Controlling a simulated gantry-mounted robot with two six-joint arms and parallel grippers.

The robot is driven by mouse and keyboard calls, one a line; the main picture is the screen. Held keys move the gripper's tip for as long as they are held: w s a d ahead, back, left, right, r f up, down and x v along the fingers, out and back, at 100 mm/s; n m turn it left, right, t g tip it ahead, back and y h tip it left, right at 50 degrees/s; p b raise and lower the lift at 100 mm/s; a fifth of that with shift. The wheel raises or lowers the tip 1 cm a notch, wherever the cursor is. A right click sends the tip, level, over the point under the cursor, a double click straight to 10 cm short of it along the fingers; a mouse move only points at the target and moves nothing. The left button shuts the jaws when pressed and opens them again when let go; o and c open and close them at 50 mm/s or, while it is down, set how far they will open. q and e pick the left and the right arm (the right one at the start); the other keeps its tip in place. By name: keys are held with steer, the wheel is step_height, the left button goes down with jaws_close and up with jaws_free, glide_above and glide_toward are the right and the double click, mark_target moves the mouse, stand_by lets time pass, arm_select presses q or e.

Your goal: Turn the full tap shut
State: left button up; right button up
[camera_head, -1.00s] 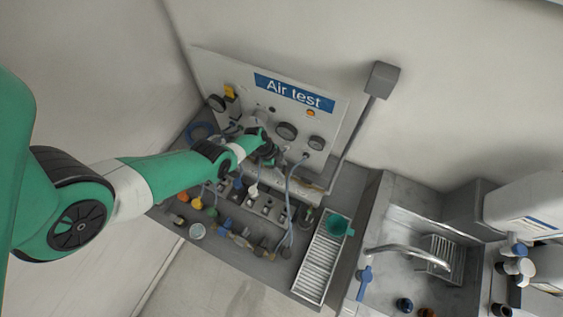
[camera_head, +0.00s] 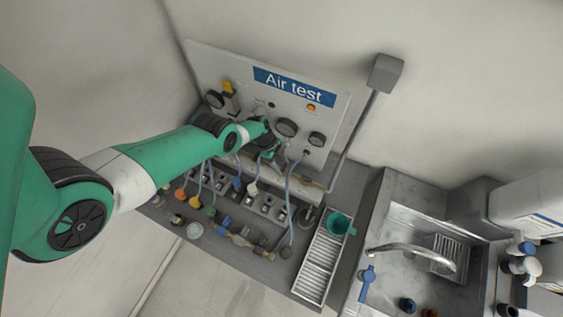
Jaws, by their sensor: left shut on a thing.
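The Air test panel (camera_head: 330,112) stands upright at the back of the bench, with gauges and small fittings on its face. My left gripper (camera_head: 270,157) is at the lower middle of the panel, below a round gauge (camera_head: 286,127). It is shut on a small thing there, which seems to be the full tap. The jaws and wrist hide that tap almost wholly, so its handle angle cannot be told. The panel's small lettering is too small to read. My right gripper is not in view.
Several coloured hose ends and fittings (camera_head: 211,211) crowd the bench in front of the panel. Blue-grey hoses (camera_head: 290,190) hang close to my gripper. A slatted drain tray (camera_head: 318,262) with a green funnel (camera_head: 340,224) and a sink (camera_head: 408,268) lie to the right.

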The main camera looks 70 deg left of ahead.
arm_select(q)
steer(key=o, duration=1.4)
steer(key=p+v, duration=1)
steer(key=v, duration=0.1)
steer(key=shift+s+r, duration=0.1)
steer(key=shift+r, duration=0.25)
